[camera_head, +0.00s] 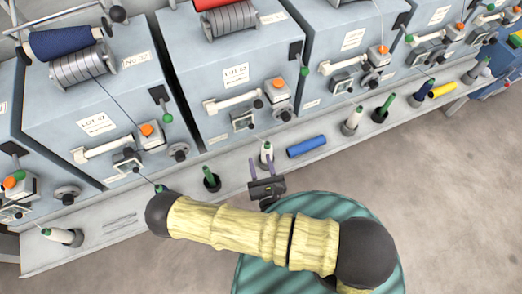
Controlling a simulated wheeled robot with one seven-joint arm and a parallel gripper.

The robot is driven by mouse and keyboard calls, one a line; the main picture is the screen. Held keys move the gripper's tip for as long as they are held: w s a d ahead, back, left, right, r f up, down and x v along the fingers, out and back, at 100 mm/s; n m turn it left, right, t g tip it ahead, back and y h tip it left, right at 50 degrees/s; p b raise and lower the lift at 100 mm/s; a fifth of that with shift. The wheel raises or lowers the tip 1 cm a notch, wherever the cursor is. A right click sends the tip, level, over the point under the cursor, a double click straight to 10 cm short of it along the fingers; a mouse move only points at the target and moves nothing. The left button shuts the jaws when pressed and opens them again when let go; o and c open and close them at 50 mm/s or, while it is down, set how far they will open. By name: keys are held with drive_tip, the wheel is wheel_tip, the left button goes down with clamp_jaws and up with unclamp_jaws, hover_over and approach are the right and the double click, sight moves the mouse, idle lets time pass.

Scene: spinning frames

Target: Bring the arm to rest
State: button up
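My arm (245,230), with a pale yellow sleeve and dark round joints, stretches across the lower middle of the head view. My gripper (261,163) is at the front edge of the machine shelf, pointing toward the machines. Its two thin fingers stand apart, with nothing seen held between them. A white bobbin (266,150) stands just beyond the fingertips; whether they touch it I cannot tell.
A row of grey spinning machines (235,100) stands behind a long shelf (110,228). A blue tube (306,146) lies right of my gripper, and a dark green bobbin (211,180) stands left. The floor (440,200) at right is clear.

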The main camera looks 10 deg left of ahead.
drive_tip(key=w+d+r+m+g+h+p, duration=0.1)
drive_tip(key=w+d+r+m+h, duration=0.1)
drive_tip(key=d+r+m+h, duration=0.6)
drive_tip(key=w+d+r+m+g+h+p, duration=0.1)
drive_tip(key=w+d+r+m+h, duration=0.25)
drive_tip(key=d+m+h, duration=0.45)
drive_tip(key=s+d+r+m+g+h+p, duration=0.35)
drive_tip(key=s+d+r+m+g, duration=0.4)
drive_tip(key=m+g, duration=0.65)
drive_tip(key=w+a+r+m+t+y+p, duration=0.1)
drive_tip(key=w+r+m+y, duration=0.1)
drive_tip(key=r+m+y, duration=0.3)
drive_tip(key=w+a+r+m+y+p, duration=0.2)
drive_tip(key=r+m+y, duration=0.3)
drive_tip(key=r+y, duration=0.3)
drive_tip(key=shift+w+r+t, duration=0.25)
drive_tip(key=shift+r+t, duration=0.1)
drive_tip(key=shift+t, duration=0.05)
